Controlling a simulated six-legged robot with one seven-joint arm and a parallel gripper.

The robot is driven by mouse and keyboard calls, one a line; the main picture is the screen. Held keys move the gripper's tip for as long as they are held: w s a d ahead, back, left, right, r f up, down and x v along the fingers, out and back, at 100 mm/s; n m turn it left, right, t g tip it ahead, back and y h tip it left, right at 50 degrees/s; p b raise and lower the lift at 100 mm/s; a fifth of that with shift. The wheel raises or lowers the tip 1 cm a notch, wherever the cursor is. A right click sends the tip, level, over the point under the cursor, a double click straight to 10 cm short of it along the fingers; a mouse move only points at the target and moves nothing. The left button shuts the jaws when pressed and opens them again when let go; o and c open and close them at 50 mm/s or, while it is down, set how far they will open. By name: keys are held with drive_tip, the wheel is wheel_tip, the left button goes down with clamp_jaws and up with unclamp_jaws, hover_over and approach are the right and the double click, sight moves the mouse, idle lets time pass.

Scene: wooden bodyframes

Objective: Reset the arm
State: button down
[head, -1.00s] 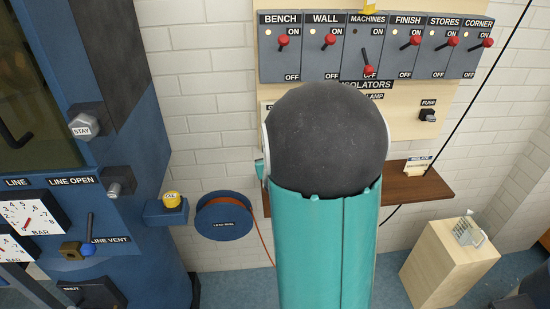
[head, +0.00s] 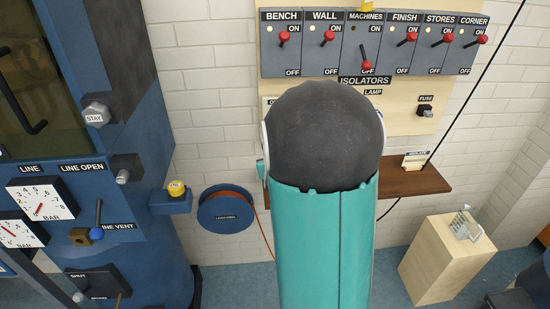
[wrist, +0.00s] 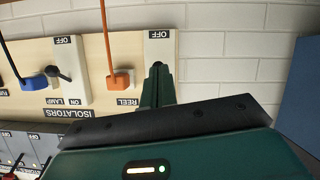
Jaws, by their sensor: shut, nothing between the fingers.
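My teal arm with a dark rounded joint fills the middle of the head view and hides part of the isolator board (head: 420,122). My gripper (wrist: 157,72) shows in the wrist view as dark green fingers, closed together with nothing between them. My gripper is hidden in the head view.
In the head view the MACHINES lever (head: 365,64) is down; the other levers are up. A blue cabinet (head: 150,235) stands left, a shelf (head: 425,182) and wooden plinth (head: 445,260) right.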

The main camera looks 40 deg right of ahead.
drive_tip(key=s+a+r+n+y, duration=0.1)
drive_tip(key=a+r+y, duration=0.15)
drive_tip(key=a, duration=0.35)
drive_tip(key=s+a+r+g+y, duration=0.1)
drive_tip(key=a+r, duration=0.2)
drive_tip(key=a, duration=0.3)
drive_tip(key=s+a+r+n+y, duration=0.1)
drive_tip(key=s+a+r+y, duration=0.1)
drive_tip(key=a, duration=0.4)
drive_tip(key=s+a+r+n+g+y, duration=0.2)
drive_tip(key=s+a+r+g, duration=0.1)
drive_tip(key=s+a, duration=1)
drive_tip(key=s+g, duration=0.1)
drive_tip(key=s, duration=0.3)
drive_tip(key=shift+a+r+n, duration=0.2)
drive_tip(key=shift+a+n, duration=0.15)
drive_tip(key=shift+n, duration=0.05)
